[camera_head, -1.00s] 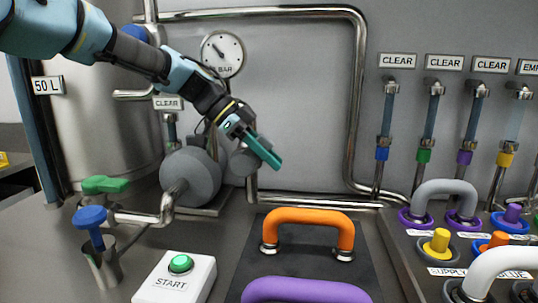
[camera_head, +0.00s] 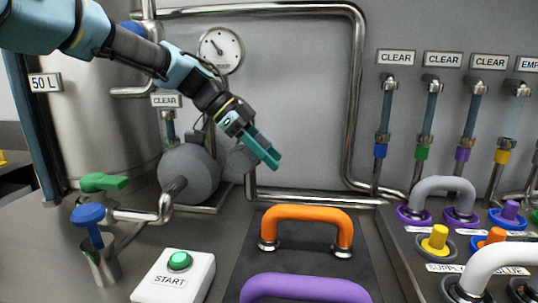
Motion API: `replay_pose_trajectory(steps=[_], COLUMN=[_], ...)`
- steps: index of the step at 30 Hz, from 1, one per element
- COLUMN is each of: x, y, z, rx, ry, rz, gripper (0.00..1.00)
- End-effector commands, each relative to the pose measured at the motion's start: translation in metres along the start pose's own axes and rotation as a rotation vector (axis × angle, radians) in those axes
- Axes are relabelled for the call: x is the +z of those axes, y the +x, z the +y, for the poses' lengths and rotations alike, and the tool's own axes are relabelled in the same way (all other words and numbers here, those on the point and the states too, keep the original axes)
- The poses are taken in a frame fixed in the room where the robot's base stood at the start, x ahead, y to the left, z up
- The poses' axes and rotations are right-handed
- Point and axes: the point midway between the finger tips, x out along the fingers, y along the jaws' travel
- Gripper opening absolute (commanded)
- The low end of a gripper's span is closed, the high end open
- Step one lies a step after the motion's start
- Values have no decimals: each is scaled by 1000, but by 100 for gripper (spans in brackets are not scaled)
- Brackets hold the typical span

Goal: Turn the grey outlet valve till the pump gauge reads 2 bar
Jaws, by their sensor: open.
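The pump gauge (camera_head: 221,50) is a round white dial on the back wall. Its needle points up and left; the scale is too small to read. The grey pump (camera_head: 188,172) sits on the counter below. My gripper (camera_head: 270,158) hangs in front of the wall, right of the pump, with its teal fingers pointing down and right. It is open and holds nothing that I can see. A grey rounded part (camera_head: 238,162) shows partly behind the gripper; I cannot tell whether it is the outlet valve or part of the pump. No grey valve handle shows clearly.
A green handle (camera_head: 104,182) and a blue knob (camera_head: 89,215) stand at the left. A START box (camera_head: 173,279), an orange handle (camera_head: 307,214) and a purple handle (camera_head: 305,287) are in front. Steel pipe (camera_head: 356,100) runs along the wall. A panel of knobs fills the right.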

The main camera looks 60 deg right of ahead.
Motion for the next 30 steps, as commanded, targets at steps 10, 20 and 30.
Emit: replay_pose_trajectory(steps=[10, 20, 30], x=[2, 0, 0], y=[-40, -97, -108], z=[-1, -1, 0], rx=[-5, -3, 0], ry=[1, 1, 0], rz=[0, 1, 0], gripper=[55, 55, 55])
